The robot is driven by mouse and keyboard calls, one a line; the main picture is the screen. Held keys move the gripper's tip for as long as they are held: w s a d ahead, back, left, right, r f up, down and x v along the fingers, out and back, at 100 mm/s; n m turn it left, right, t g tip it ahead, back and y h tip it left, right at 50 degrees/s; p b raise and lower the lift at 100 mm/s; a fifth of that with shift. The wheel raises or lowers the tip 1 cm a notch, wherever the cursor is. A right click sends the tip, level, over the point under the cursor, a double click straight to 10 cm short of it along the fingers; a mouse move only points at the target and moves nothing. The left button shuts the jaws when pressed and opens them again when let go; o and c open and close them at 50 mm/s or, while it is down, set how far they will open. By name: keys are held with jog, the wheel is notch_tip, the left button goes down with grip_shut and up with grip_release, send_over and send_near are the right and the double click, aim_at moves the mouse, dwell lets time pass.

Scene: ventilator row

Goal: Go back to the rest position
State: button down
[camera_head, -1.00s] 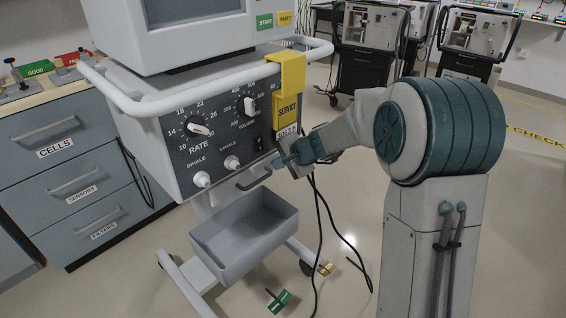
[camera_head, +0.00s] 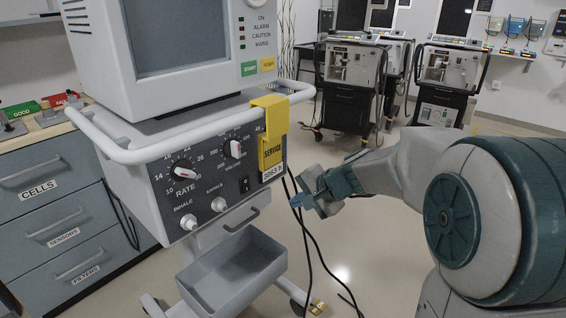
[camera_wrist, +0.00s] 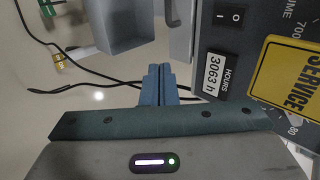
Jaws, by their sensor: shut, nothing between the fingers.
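My gripper (camera_head: 296,201) is at the end of my arm, to the right of the ventilator's control panel (camera_head: 205,180) in the head view. In the wrist view my gripper's fingers (camera_wrist: 159,72) are together with nothing between them. The ventilator (camera_head: 130,125) stands on a wheeled stand with a grey bin (camera_head: 232,280) low on it. A yellow SERVICE tag (camera_head: 270,135) hangs over its white rail and also shows in the wrist view (camera_wrist: 285,85). My gripper looks apart from the panel and the tag.
Black cables (camera_head: 312,245) hang just below my gripper. A drawer cabinet (camera_head: 60,215) stands at the left. More ventilators (camera_head: 350,85) on carts stand at the back. Open floor (camera_head: 385,250) lies right of the stand.

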jog(key=s+d+r+n+g+h+p, duration=0.1)
jog(key=s+d+r+n+h+p, duration=0.2)
jog(key=s+r+p, duration=0.6)
jog(key=s+d+r+n+g+h+p, duration=0.2)
jog(key=s+d+r+n+p, duration=0.3)
jog(key=s, duration=1)
notch_tip(320, 180, up, 4)
jog(key=h+p, duration=0.1)
jog(key=p, duration=0.4)
jog(key=shift+s+d+f+g+h, duration=0.15)
jog(key=shift+g+h, duration=0.15)
